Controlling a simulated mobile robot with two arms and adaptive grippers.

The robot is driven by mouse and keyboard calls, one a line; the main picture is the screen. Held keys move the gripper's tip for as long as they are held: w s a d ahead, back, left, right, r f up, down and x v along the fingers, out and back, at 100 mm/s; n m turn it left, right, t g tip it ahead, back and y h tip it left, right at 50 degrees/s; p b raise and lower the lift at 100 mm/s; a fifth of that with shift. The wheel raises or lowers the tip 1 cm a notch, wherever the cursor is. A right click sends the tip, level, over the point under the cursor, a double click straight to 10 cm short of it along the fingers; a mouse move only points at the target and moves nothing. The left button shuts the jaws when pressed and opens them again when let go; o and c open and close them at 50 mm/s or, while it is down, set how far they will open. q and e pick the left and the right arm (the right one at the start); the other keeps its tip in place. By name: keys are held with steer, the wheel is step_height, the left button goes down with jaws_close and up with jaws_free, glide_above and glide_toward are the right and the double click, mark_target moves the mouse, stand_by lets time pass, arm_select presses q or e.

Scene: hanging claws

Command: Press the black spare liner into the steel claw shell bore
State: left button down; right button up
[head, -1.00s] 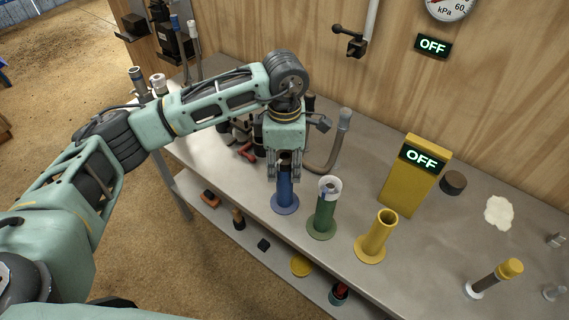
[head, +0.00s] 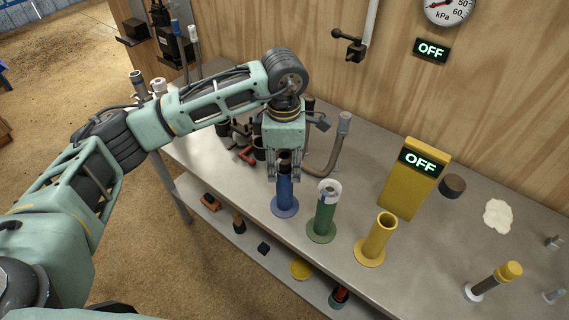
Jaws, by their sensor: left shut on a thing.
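My left gripper (head: 285,168) points down over the blue stand (head: 285,194) and is shut on a dark piece (head: 285,155) at the top of that stand. This looks like the black liner, but the fingers hide most of it. I cannot tell how far it sits inside the stand. A pale grey and white hollow cylinder (head: 331,188) with a dark opening sits upright in the green stand (head: 324,220), just right of the gripper. It may be the steel claw shell. My right gripper is not in view.
An empty yellow stand (head: 379,240) is right of the green one. Behind stand a yellow box (head: 414,180) reading OFF and a bent grey hose (head: 328,160). A lower shelf (head: 225,222) holds small parts.

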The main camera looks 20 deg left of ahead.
mark_target(284, 155)
arm_select(q)
steer(key=shift+s+f, duration=0.1)
steer(key=shift+f, duration=0.05)
steer(key=shift+w+r+p, duration=0.15)
steer(key=shift+r+p, duration=0.15)
steer(key=shift+r, duration=0.2)
steer(key=shift+w+r+p, duration=0.15)
steer(key=shift+r+p, duration=0.1)
steer(key=shift+r, duration=0.25)
steer(key=shift+s+r+p, duration=0.15)
steer(key=shift+r+p, duration=0.2)
steer(key=shift+r, duration=0.45)
steer(key=shift+s+r+p, duration=0.15)
steer(key=shift+r+p, duration=0.15)
steer(key=shift+r, duration=0.45)
steer(key=shift+w+r+p, duration=0.15)
steer(key=shift+r+p, duration=0.5)
steer(key=shift+r, duration=0.55)
step_height(284, 155, up, 10)
steer(key=p, duration=0.4)
steer(key=shift+p, duration=0.3)
steer(key=c, duration=2.1)
jaws_free()
jaws_close()
